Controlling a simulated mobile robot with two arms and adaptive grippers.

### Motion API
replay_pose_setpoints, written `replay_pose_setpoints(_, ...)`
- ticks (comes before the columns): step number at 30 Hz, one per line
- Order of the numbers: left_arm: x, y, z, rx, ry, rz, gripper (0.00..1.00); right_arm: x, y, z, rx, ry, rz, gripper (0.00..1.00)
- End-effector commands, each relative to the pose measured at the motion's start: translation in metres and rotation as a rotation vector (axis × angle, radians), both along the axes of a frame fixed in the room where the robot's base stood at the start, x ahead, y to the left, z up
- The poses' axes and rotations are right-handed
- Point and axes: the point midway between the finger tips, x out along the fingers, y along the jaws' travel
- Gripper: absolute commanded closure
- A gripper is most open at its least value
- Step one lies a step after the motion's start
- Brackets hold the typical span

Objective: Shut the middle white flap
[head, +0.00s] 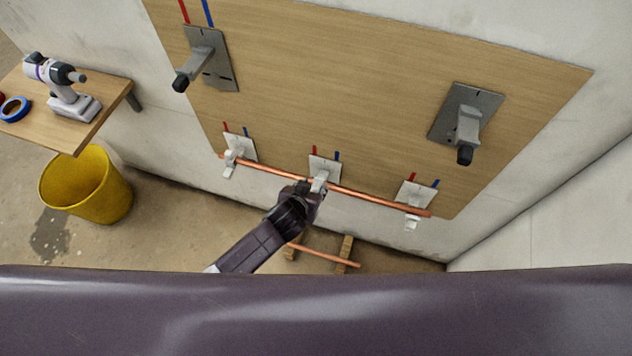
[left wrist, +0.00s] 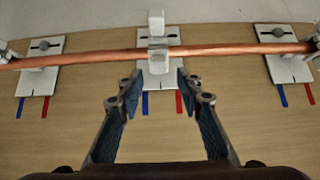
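The middle white flap (left wrist: 156,22) sticks out past the copper pipe (left wrist: 100,57), away from its white plate (left wrist: 158,74), so it looks open. In the head view the middle plate (head: 323,166) sits low on the wooden board, and my gripper partly hides its flap. The pipe (head: 370,198) runs across all three white brackets. My left gripper (left wrist: 158,82) is open and empty, with its fingertips on either side of the middle plate, just short of the pipe. It also shows in the head view (head: 318,190). My right gripper is not in view.
White brackets stand left (head: 240,147) and right (head: 415,194) of the middle one, their flaps hanging low. Two larger grey brackets (head: 217,65) (head: 470,110) are higher on the board (head: 340,80). A yellow bucket (head: 90,190) and a shelf (head: 100,110) with a drill are left.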

Motion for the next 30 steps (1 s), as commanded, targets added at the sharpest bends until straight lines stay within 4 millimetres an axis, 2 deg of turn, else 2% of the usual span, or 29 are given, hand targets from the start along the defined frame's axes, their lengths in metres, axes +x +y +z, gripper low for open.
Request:
replay_pose_setpoints(10, 0.024, -0.009, -0.026, -0.002, 0.001, -0.001, 0.67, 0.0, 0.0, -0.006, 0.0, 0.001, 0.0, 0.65)
replay_pose_setpoints(23, 0.029, -0.01, -0.03, -0.004, 0.0, -0.001, 0.67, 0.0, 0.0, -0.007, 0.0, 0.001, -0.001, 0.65)
replay_pose_setpoints(30, 0.028, -0.01, -0.03, -0.004, 0.0, -0.001, 0.91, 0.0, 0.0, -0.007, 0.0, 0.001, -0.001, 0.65)
